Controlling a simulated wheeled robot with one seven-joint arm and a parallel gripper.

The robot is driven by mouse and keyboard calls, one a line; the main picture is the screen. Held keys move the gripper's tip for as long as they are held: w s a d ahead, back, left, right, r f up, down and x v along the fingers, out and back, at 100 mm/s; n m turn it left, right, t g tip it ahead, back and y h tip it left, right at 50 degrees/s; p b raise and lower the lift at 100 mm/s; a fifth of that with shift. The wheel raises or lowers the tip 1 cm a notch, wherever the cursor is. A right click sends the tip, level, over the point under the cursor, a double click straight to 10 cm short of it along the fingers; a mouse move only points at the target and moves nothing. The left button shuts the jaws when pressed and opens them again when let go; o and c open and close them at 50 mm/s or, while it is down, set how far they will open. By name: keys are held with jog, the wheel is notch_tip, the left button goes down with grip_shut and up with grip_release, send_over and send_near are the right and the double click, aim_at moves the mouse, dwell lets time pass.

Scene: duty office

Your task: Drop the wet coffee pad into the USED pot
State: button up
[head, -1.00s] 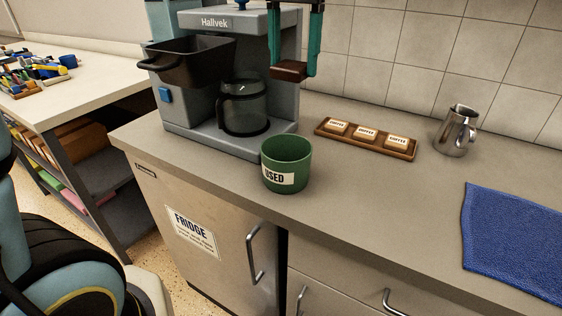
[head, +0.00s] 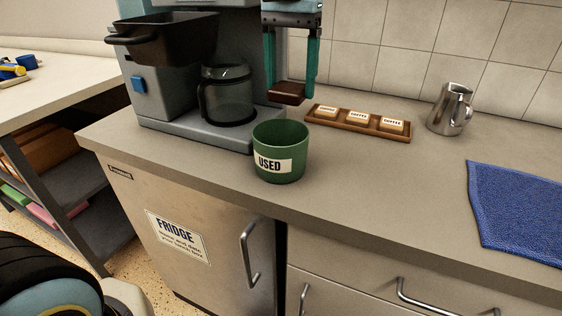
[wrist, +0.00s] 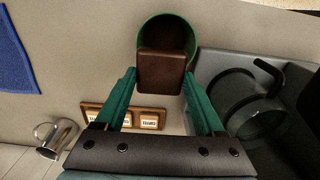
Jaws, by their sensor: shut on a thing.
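My gripper (head: 289,88) has green fingers and is shut on a dark brown coffee pad (head: 287,93). It holds the pad above the counter, behind and above the green pot in the head view. The green pot (head: 280,165) stands upright on the counter with a white USED label facing front. In the wrist view the pad (wrist: 161,72) sits between the fingertips (wrist: 160,80) and overlaps part of the pot's opening. The pot's rim (wrist: 141,38) shows beyond the pad. The pot's bottom is hidden.
A coffee machine (head: 190,125) with a glass jug (head: 228,97) stands left of the pot. A wooden tray (head: 360,125) of light coffee packs lies behind right. A steel milk jug (head: 450,108) and blue towel (head: 515,205) are further right. Counter between pot and towel is clear.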

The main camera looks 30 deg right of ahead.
jog(key=shift+f, duration=0.5)
jog(key=o, duration=1.3)
jog(key=shift+r, duration=0.2)
notch_tip(320, 180, up, 11)
jog(key=shift+f, duration=0.2)
